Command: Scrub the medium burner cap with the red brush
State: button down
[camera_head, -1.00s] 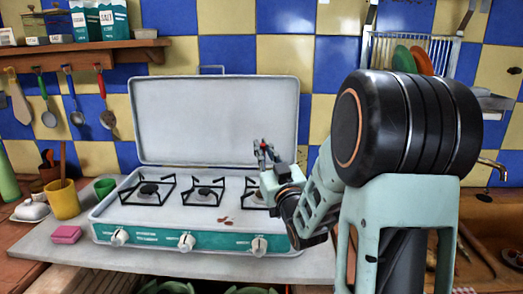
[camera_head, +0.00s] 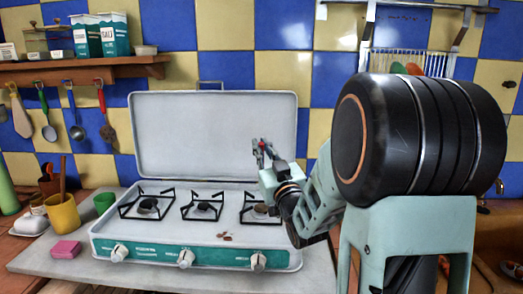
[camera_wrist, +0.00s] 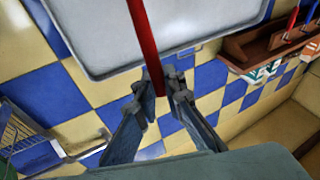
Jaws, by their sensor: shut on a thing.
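My gripper (camera_head: 264,152) is in front of the white lid, above the right side of the stove (camera_head: 190,258). In the wrist view, its fingers (camera_wrist: 165,88) are shut on the red handle of the brush (camera_wrist: 143,35). The brush's bristles are not clearly seen. The stove has three black grates in a row. Under them are a dark left cap (camera_head: 148,206), a dark middle cap (camera_head: 204,207) and a brownish right cap (camera_head: 261,208). The caps' size difference is hard to tell. Brown spots (camera_head: 225,236) lie on the stove top near the front.
The raised lid (camera_head: 210,135) stands behind the burners. A pink sponge (camera_head: 66,250), yellow cup (camera_head: 62,213) and green cup (camera_head: 104,202) stand left of the stove. A wooden shelf (camera_head: 85,75) with hanging utensils is on the tiled wall.

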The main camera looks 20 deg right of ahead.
jog(key=shift+f, duration=0.15)
dwell(0.3)
notch_tip(320, 180, down, 4)
jog(key=b, duration=0.5)
jog(key=shift+f+b, duration=0.4)
jog(key=shift+b, duration=0.3)
dwell(1.0)
jog(key=shift+w+a+b, duration=0.1)
jog(key=shift+a+b, duration=0.1)
jog(key=shift+b, duration=0.15)
jog(key=shift+a, duration=0.15)
